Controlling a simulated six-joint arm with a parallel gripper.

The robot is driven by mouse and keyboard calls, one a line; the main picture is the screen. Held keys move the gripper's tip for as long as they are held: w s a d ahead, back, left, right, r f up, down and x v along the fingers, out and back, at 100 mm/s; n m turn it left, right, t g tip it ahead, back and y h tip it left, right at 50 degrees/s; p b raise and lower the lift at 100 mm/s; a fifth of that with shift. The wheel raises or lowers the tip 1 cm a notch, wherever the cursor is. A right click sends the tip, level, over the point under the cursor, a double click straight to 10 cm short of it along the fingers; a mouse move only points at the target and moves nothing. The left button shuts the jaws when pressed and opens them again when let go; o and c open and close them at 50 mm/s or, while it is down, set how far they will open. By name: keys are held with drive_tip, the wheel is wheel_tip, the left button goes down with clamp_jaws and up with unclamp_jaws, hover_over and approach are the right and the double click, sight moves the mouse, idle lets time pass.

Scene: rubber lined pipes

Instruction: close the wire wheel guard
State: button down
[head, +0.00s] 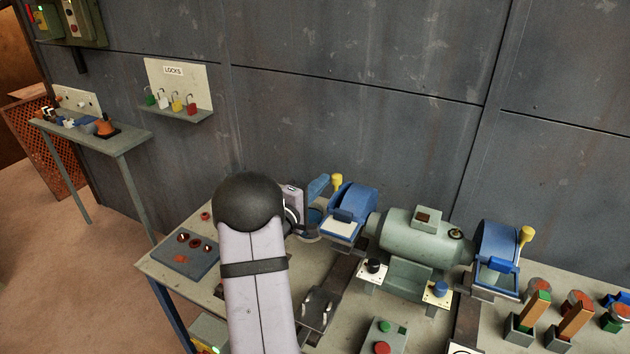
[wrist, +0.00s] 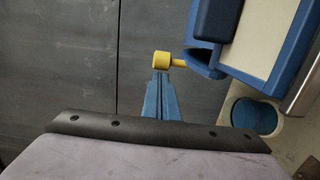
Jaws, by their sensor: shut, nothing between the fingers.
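A grey-green bench grinder (head: 415,232) stands on the bench with a blue guard at each end. The left guard (head: 352,205) has a yellow knob (head: 337,181) at its upper left. The right guard (head: 497,243) has its own yellow knob (head: 527,235). I cannot tell which one covers the wire wheel; the wheels are not clearly visible. My gripper (head: 326,178) has blue fingers, shut and empty, at the left guard's knob. In the wrist view, the fingertips (wrist: 161,73) are right at the yellow knob (wrist: 162,62); whether they touch is unclear. The blue guard (wrist: 296,50) fills the upper right.
A dark wall stands close behind the bench. Knob boxes (head: 373,268), a green and red button box (head: 385,338) and a metal plate with handles (head: 322,308) lie in front of the grinder. Wooden-handled tools (head: 574,320) stand right. A grey tray (head: 184,250) lies left.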

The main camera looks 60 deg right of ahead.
drive_tip(key=shift+s+a, duration=0.25)
drive_tip(key=shift+s, duration=0.5)
drive_tip(key=shift+w, duration=0.1)
drive_tip(key=w+a+b, duration=0.2)
drive_tip(key=w+a, duration=0.1)
drive_tip(key=a, duration=0.8)
drive_tip(key=shift+a, duration=0.15)
